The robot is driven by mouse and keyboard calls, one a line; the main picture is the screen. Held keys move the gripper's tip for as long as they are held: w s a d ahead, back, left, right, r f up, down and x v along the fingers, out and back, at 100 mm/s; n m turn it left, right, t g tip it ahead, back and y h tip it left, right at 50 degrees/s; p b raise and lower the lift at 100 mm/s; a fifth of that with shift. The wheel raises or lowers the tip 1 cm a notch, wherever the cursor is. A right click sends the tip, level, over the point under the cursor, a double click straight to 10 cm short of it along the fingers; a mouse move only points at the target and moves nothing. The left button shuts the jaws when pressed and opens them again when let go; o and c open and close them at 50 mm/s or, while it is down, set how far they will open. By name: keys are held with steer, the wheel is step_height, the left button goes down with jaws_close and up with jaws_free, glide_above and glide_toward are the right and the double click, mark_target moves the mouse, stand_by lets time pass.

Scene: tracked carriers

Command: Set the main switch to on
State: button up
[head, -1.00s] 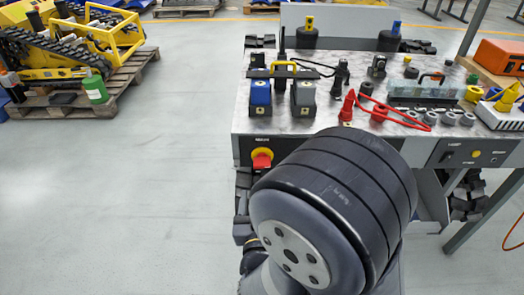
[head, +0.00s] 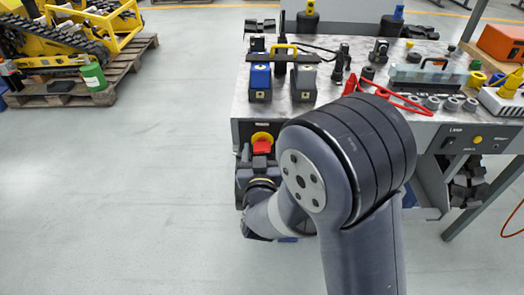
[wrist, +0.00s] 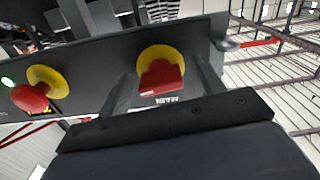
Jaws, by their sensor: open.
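The main switch is a red handle on a round yellow plate (head: 262,143), on the dark front panel of the carrier, near its left end. In the wrist view the red handle (wrist: 162,77) points toward me, above a small upside-down label. My gripper (wrist: 161,66) is open, with one finger on each side of the handle. I see gaps between fingers and handle; whether either touches is unclear. In the head view my gripper (head: 259,165) is just below and in front of the switch, partly hidden by my arm. Which setting the handle is at cannot be read.
A red mushroom button (wrist: 31,97) on a yellow collar sits left of the switch in the wrist view, by a green light (wrist: 7,82). Blue and grey blocks (head: 260,82) and a red cable (head: 395,98) lie on the carrier top.

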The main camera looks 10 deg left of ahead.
steer(key=shift+c, duration=0.4)
steer(key=c, duration=0.9)
steer(key=shift+f+m+b, duration=0.15)
steer(key=shift+m+b, duration=0.15)
steer(key=shift+b, duration=0.25)
steer(key=shift+m+b, duration=0.3)
steer(key=shift+b, duration=0.05)
steer(key=o, duration=1)
